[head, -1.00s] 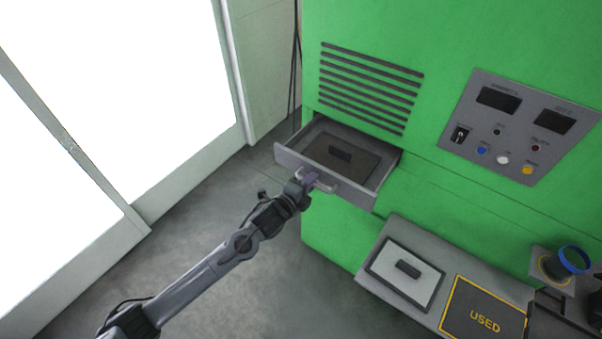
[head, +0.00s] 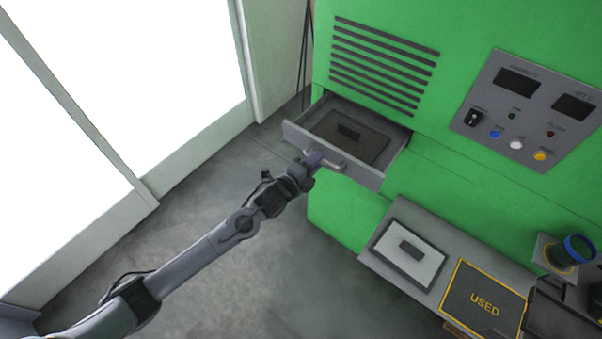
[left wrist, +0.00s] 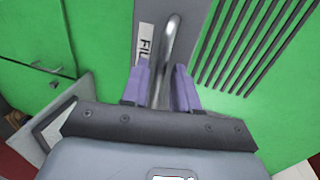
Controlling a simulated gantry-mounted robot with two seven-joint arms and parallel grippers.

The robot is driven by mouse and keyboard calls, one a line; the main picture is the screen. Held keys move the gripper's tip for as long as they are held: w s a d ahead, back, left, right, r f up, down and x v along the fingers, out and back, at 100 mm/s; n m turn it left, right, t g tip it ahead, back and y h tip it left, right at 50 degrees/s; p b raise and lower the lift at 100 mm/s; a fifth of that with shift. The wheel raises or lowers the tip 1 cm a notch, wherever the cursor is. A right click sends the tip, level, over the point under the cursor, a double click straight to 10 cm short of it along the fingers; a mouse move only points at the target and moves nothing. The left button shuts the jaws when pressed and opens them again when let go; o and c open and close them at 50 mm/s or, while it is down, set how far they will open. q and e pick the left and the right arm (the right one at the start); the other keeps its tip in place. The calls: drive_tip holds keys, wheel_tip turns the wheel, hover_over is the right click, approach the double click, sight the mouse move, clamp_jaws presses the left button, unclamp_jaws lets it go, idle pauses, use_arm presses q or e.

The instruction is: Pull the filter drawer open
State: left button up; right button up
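The filter drawer (head: 328,156) stands open, pulled out from the green machine below its vent slots. A dark brown panel (head: 368,143) with a black grip lies inside it. My left gripper (head: 312,158) is at the drawer's front. Its purple fingers (left wrist: 162,88) lie on either side of the metal drawer handle (left wrist: 172,42) and look shut on it. The drawer's front shows in the left wrist view with a partly hidden label starting "FIL". My right gripper is in neither view.
A grey shelf (head: 372,262) at the lower right holds a light filter panel (head: 388,244) and a "USED" area (head: 484,302). A blue-rimmed cup (head: 579,249) stands beyond. A control panel (head: 528,108) is on the machine. The floor at left is clear.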

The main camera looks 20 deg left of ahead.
use_arm(q)
drive_tip(key=v, duration=0.9)
drive_tip(key=shift+s+f, duration=0.1)
drive_tip(key=s+d+f+n+g+y, duration=0.1)
drive_tip(key=s+d+f+n+g, duration=0.2)
drive_tip(key=s+f+n, duration=0.55)
drive_tip(key=s+a+n+g+y, duration=0.3)
drive_tip(key=s+n+g, duration=0.65)
drive_tip(key=s, duration=1.05)
drive_tip(key=w+p+v, duration=0.2)
drive_tip(key=p+v, duration=0.6)
drive_tip(key=p, duration=0.1)
drive_tip(key=w+r+p+v, duration=0.1)
drive_tip(key=w+p+v, duration=0.1)
drive_tip(key=p+v, duration=0.7)
drive_tip(key=shift+a+r+n+t+h+p, duration=0.2)
drive_tip(key=shift+a+n+t+h+p, duration=0.1)
drive_tip(key=shift+a+t, duration=0.25)
